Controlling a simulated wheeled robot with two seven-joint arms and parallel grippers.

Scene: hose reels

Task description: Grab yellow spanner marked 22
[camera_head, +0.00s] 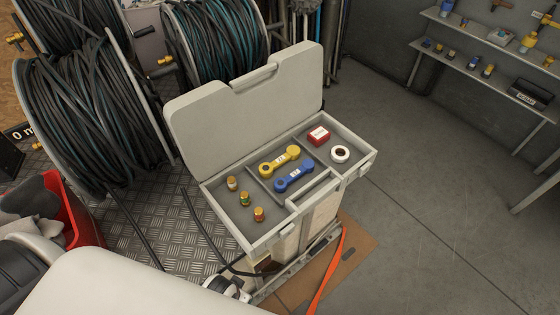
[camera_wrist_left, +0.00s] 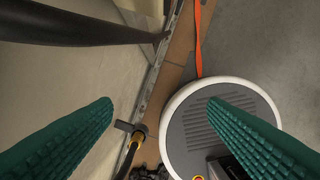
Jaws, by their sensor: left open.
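The yellow spanner (camera_head: 268,168) lies in the middle compartment of the open grey toolbox (camera_head: 369,161). It has a small white label, whose number is too small to read. A blue spanner (camera_head: 305,170), also with a white label, lies beside it on the near side. My left gripper (camera_wrist_left: 160,107) shows in the left wrist view as two green ridged fingers, wide apart with nothing between them. It points down toward the floor, and neither spanner shows in that view. My right gripper is not in view.
The toolbox's raised lid (camera_head: 230,110) stands behind the tray. Several small brass-topped fittings (camera_head: 245,199) are in its left compartment; a red box (camera_head: 318,135) and a white tape roll (camera_head: 340,154) are in the right one. Hose reels (camera_head: 90,110) stand at left.

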